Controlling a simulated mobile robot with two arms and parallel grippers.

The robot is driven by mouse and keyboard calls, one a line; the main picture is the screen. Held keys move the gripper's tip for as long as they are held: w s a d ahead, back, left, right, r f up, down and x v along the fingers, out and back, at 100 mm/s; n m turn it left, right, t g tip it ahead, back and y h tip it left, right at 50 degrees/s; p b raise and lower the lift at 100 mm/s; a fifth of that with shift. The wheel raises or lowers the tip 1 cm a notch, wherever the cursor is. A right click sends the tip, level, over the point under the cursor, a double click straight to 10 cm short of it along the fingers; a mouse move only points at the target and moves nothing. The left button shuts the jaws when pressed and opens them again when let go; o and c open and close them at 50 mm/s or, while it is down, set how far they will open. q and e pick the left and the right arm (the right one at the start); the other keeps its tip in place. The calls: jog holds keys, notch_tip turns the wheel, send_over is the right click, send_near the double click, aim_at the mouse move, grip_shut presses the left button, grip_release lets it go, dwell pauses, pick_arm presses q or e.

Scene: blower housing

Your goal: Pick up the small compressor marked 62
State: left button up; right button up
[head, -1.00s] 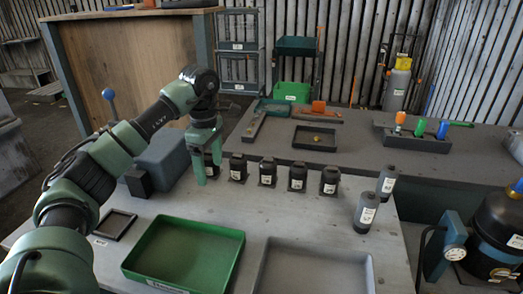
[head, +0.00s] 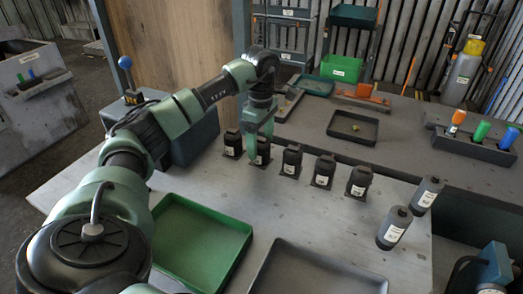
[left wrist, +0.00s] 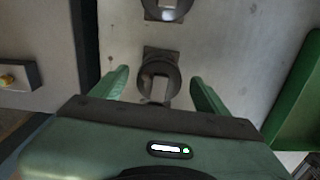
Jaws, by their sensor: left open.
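Several small dark compressors with white labels stand upright in a row on the grey table (head: 330,215); the label numbers are too small to read, so I cannot tell which is 62. My left gripper (head: 259,150) points down at the second compressor from the left (head: 262,158), partly hiding it. In the left wrist view the open fingers (left wrist: 160,77) appear on either side of a compressor (left wrist: 158,75), with no visible grip on it. Another compressor (left wrist: 167,8) stands beyond it. My right gripper is not in view.
A green tray (head: 246,228) and a grey tray (head: 340,270) lie near the front. Behind the row, a bench carries a small dark tray (head: 370,136) and a rack (head: 480,150) of coloured pieces. Neighbouring compressors stand close beside the gripper.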

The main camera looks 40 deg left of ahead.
pick_arm(q)
notch_tip(320, 180, down, 2)
jog(key=shift+w+f, duration=0.1)
jog(key=shift+f, duration=0.15)
grip_shut()
jog(key=shift+r, duration=0.1)
